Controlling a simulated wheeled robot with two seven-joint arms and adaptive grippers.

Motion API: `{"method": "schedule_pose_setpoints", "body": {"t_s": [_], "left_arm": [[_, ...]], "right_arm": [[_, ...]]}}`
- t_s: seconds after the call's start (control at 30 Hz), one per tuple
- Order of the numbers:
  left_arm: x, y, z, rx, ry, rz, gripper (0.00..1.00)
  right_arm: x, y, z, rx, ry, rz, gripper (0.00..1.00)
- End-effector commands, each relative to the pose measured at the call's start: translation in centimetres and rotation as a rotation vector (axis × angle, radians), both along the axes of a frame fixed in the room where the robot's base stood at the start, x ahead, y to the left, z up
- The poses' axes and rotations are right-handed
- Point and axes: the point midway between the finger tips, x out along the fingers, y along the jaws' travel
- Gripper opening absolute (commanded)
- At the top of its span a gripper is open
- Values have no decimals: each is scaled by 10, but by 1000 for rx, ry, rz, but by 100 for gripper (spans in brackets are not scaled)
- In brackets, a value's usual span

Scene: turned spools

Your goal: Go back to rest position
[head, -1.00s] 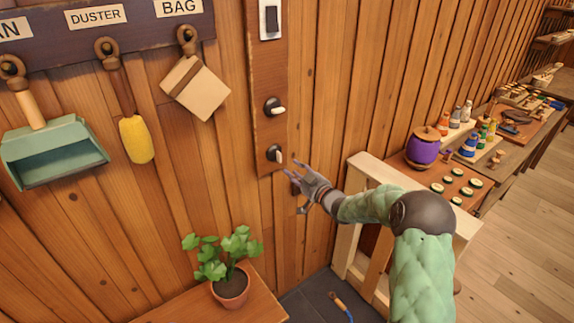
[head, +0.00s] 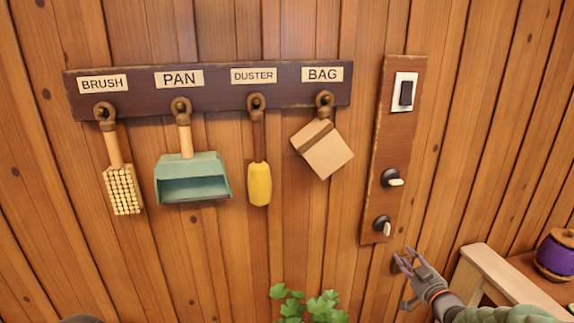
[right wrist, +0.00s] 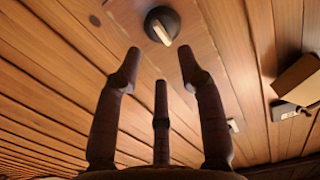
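My right gripper (head: 406,264) is at the lower right in the head view, just below and right of the lower knob (head: 382,226) on the wooden wall panel (head: 386,145). Its fingers are spread, with nothing between them. In the right wrist view the open fingers (right wrist: 160,70) point at the wall, and a dark round knob with a pale lever (right wrist: 162,25) shows beyond their tips, apart from them. My left gripper is not in view.
A rack (head: 215,90) on the wall holds a brush (head: 122,188), pan (head: 193,178), duster (head: 259,183) and bag (head: 322,150). A plant (head: 308,306) stands below.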

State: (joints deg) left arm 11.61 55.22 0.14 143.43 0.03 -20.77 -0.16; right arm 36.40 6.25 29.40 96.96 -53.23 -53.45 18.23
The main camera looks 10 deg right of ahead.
Motion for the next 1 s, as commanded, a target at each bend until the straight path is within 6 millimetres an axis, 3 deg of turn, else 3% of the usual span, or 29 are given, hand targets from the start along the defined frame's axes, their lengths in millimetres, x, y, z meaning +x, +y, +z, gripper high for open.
{"method": "schedule_pose_setpoints", "body": {"t_s": [0.17,0.27,0.47,0.67,0.8,1.0], "left_arm": [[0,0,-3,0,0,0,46],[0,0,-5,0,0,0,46],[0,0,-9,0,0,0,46],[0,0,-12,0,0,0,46],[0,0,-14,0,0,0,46],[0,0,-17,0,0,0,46]], "right_arm": [[5,42,-75,106,152,-5,39],[-1,77,-131,176,281,-10,39],[-37,153,-232,278,560,-4,39],[-104,228,-315,340,858,15,39],[-168,276,-360,358,1077,35,39],[-263,326,-397,357,1361,60,39]]}}
